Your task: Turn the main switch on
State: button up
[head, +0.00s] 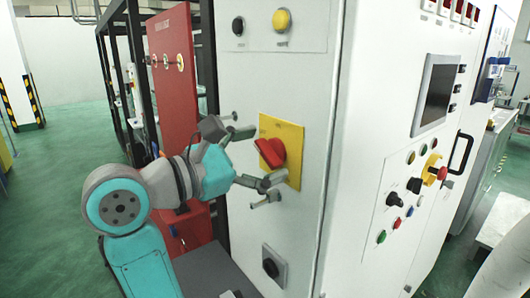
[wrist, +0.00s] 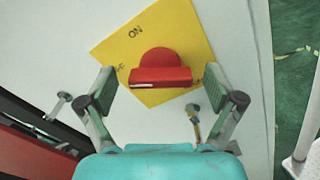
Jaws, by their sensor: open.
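The main switch is a red rotary handle (head: 270,152) on a yellow plate (head: 291,137) on the front of a white cabinet. In the wrist view the red handle (wrist: 160,72) sits on the yellow plate (wrist: 192,32), with "ON" printed near the plate's upper corner and other lettering partly hidden. My gripper (head: 252,157) is open and empty, in front of the plate. In the wrist view its fingers (wrist: 168,90) stand on either side of the handle, with a gap on each side. I cannot tell whether the fingertips reach the handle's depth.
Metal latches (wrist: 193,115) stick out of the cabinet near the plate. A black knob (head: 271,267) is below, and a black and a yellow button (head: 282,20) are above. A red panel (head: 172,70) in a black frame stands left. Green floor (head: 50,160) is open at far left.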

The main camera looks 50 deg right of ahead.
jog(key=shift+s+d, duration=0.1)
jog(key=shift+d, duration=0.25)
jog(key=c, duration=1.1)
jog(key=shift+c, duration=0.2)
jog(key=shift+m, duration=0.3)
jog(key=m, duration=0.5)
jog(key=shift+s+f, duration=0.1)
jog(key=m, duration=0.6)
jog(key=shift+f, duration=0.15)
jog(key=shift+m, duration=0.3)
